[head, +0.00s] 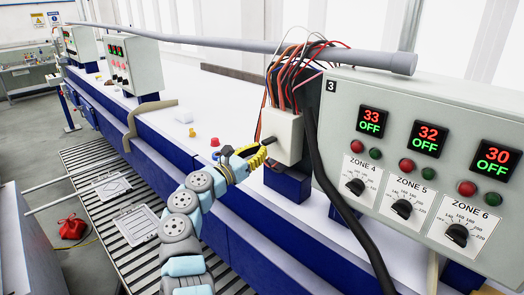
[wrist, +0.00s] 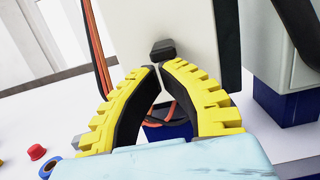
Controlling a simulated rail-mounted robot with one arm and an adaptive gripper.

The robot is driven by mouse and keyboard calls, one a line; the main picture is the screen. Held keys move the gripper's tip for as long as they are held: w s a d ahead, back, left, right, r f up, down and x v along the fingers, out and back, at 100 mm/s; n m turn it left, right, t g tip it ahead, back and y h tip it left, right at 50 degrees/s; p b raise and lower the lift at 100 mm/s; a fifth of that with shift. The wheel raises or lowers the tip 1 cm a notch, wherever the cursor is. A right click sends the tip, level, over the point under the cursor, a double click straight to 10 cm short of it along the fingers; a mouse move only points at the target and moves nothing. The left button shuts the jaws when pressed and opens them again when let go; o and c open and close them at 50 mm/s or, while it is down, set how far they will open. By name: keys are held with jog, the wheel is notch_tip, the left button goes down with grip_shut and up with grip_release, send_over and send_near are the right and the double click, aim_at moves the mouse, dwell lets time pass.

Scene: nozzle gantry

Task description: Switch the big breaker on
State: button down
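The big breaker is a pale box (head: 287,133) with a short black lever (head: 268,141) on its front. Bundled coloured wires run out of its top. My gripper (head: 258,150) has yellow fingers and is right at the lever in the head view, where it partly hides the breaker's lower front. In the wrist view the breaker box (wrist: 190,25) fills the upper middle, and the black lever (wrist: 162,50) sits just beyond the fingertips. The curved fingers (wrist: 158,67) meet or nearly meet at their tips, with nothing between them. Whether they touch the lever is unclear.
A control panel (head: 340,95) with red displays and zone knobs stands at the right. A thick black cable (head: 340,195) hangs beside the breaker. Small red and yellow parts (head: 214,141) lie on the white bench (head: 190,85). A grey pipe (head: 230,46) runs above.

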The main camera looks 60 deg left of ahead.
jog(key=shift+s+r, duration=0.1)
jog(key=shift+r, duration=0.05)
notch_tip(320, 180, down, 5)
jog(key=s+b, duration=0.2)
jog(key=b, duration=0.2)
jog(key=s+d+r+b, duration=0.1)
jog(key=s+d+r, duration=0.2)
jog(key=s, duration=0.6)
jog(key=shift+r+b, duration=0.15)
jog(key=shift+b, duration=0.2)
jog(key=shift+a, duration=0.1)
